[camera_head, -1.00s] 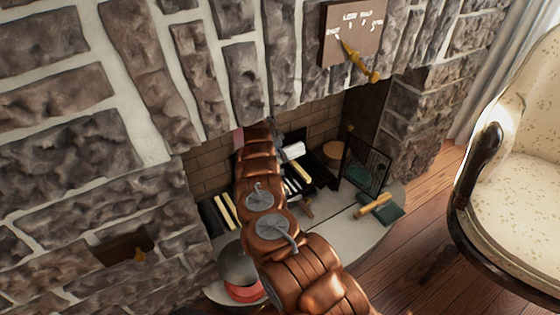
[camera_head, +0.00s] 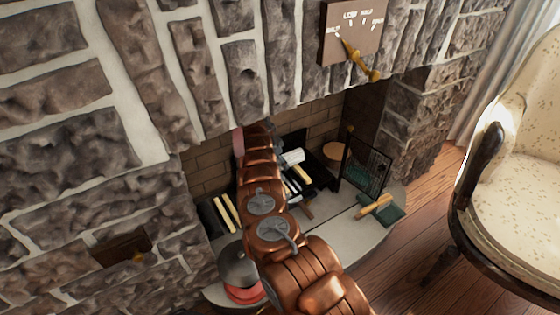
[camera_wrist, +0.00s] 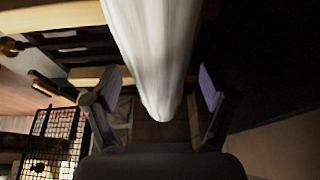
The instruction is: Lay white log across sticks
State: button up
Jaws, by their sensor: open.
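The white log (camera_head: 292,157) lies in the fireplace just right of my arm in the head view. In the wrist view the white log (camera_wrist: 155,50) runs from the top edge down between the fingers, its rounded end near the palm. My gripper (camera_wrist: 160,90) is open, a finger on each side of the log with visible gaps. Pale sticks show beside the log in the wrist view, one near the left finger (camera_wrist: 88,76) and one at upper left (camera_wrist: 55,17). In the head view a pale stick (camera_head: 301,173) lies just below the log. The head view hides my gripper behind my arm.
A mesh screen (camera_head: 366,165) stands right of the log. A wooden-handled tool (camera_head: 374,205) lies on the pale hearth (camera_head: 335,232). A dark pot (camera_head: 238,264) sits at left, beside pale sticks (camera_head: 224,212). Stone walls frame the opening; an armchair (camera_head: 520,190) stands at right.

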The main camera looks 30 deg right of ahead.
jog(key=p+v, duration=0.2)
jog(key=v, duration=0.5)
jog(key=shift+a+r, duration=0.1)
jog(key=shift+r, duration=0.3)
dwell(0.4)
